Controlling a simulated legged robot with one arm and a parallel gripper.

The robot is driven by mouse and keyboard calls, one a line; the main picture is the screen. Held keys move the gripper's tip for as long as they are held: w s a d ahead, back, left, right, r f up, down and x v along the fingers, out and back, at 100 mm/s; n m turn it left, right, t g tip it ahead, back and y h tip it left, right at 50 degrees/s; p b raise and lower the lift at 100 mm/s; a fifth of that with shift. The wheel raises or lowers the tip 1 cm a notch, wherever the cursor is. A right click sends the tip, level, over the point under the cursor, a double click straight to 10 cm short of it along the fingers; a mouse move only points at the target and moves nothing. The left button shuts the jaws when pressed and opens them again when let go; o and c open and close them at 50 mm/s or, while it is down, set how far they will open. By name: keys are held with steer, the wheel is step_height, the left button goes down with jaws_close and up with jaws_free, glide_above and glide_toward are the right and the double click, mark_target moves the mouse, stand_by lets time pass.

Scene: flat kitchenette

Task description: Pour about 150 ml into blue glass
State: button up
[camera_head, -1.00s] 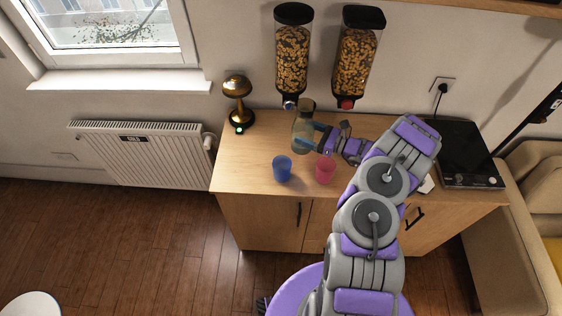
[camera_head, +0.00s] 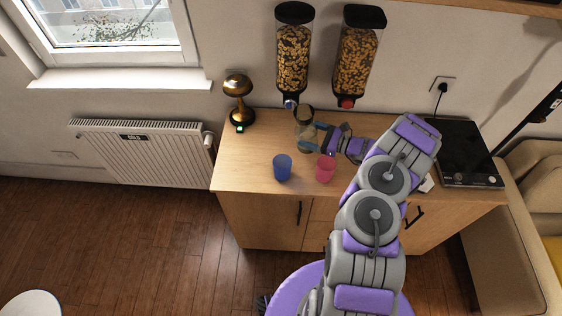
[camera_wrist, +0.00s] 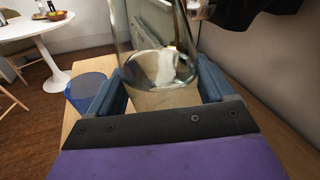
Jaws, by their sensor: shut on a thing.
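The blue glass (camera_head: 282,168) stands upright near the front edge of the counter, left of a pink glass (camera_head: 326,169). My gripper (camera_head: 318,138) is shut on a clear glass vessel (camera_head: 304,130), behind the two glasses and below the dispensers. In the wrist view the vessel (camera_wrist: 160,62) stands between the fingers of my gripper (camera_wrist: 163,90), with a little clear content showing low in it. The blue glass (camera_wrist: 90,88) shows left of the fingers there. The vessel's top is cut off in the wrist view.
Two cereal dispensers (camera_head: 293,55) (camera_head: 359,58) hang on the wall above the counter. A gold lamp (camera_head: 238,100) stands at the counter's left end. A black hob (camera_head: 468,155) lies at the right. The counter (camera_head: 245,172) is bare left of the blue glass.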

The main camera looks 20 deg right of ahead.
steer(key=shift+w+d+r+n, duration=0.1)
steer(key=shift+d+r+n, duration=0.15)
steer(key=shift+d+n, duration=0.25)
steer(key=shift+a+n+h, duration=0.1)
steer(key=shift+n+h, duration=0.2)
steer(key=shift+n, duration=0.1)
steer(key=shift+a+n+h+b, duration=0.3)
steer(key=shift+a+n+b, duration=0.1)
steer(key=shift+n, duration=0.4)
steer(key=shift+a+f+n+b, duration=0.2)
steer(key=shift+n+b, duration=0.2)
steer(key=shift+b, duration=0.2)
steer(key=shift+d+f+n+h+b, duration=0.25)
steer(key=shift+d+n+h+b, duration=0.35)
steer(key=shift+n+b, duration=0.35)
steer(key=shift+w+d+r+n+b, duration=0.3)
steer(key=shift+r+n+b, duration=0.1)
steer(key=shift+b, duration=0.25)
steer(key=shift+h+b, duration=0.4)
steer(key=shift+b, duration=0.05)
steer(key=shift+f+n+b, duration=0.3)
steer(key=shift+n+b, duration=0.05)
steer(key=shift+b, duration=0.35)
steer(key=shift+w+n+b, duration=0.1)
steer(key=shift+n+b, duration=0.3)
steer(key=shift+b, duration=0.35)
steer(key=shift+d+n+h+b, duration=0.2)
steer(key=shift+n+h+b, duration=0.2)
steer(key=shift+b, duration=0.45)
steer(key=shift+t, duration=0.3)
